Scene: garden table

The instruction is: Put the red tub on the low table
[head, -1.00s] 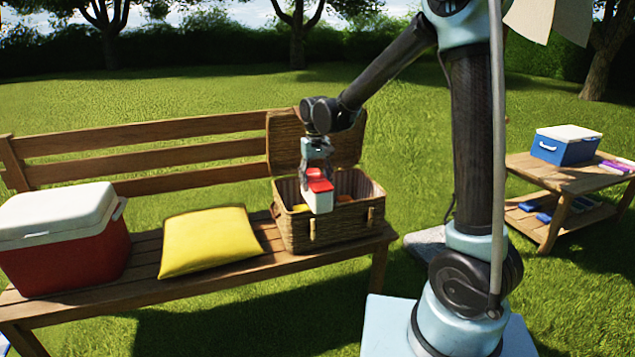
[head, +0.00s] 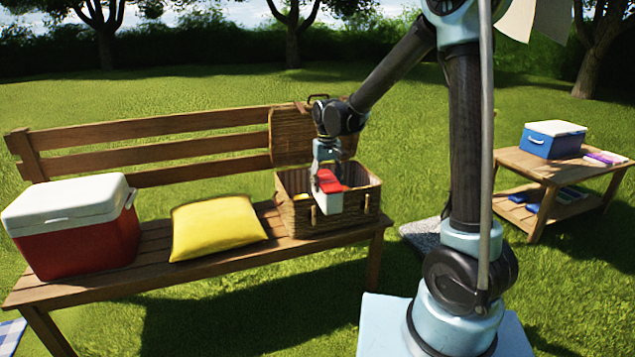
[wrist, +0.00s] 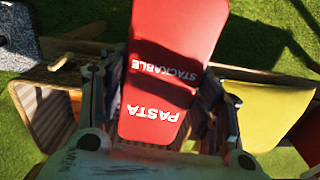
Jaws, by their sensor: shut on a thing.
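The red tub (head: 329,183) has a red lid and a pale body. In the wrist view its red lid (wrist: 165,70) reads PASTA STACKABLE. My gripper (head: 327,170) is shut on it, with one finger on each side in the wrist view. The tub hangs in front of the upper part of the wicker basket (head: 295,217); whether it clears the rim fully I cannot tell. The low table (head: 514,157) is wooden, with a lower shelf, and stands on the grass at the right, well apart from my gripper.
A blue cooler (head: 552,145) and small pink and white items (head: 605,158) stand on the low table; blue items (head: 560,195) lie on its shelf. The bench (head: 150,270) carries a yellow cushion (head: 215,228) and a red cooler (head: 75,240). The table's front left top is bare.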

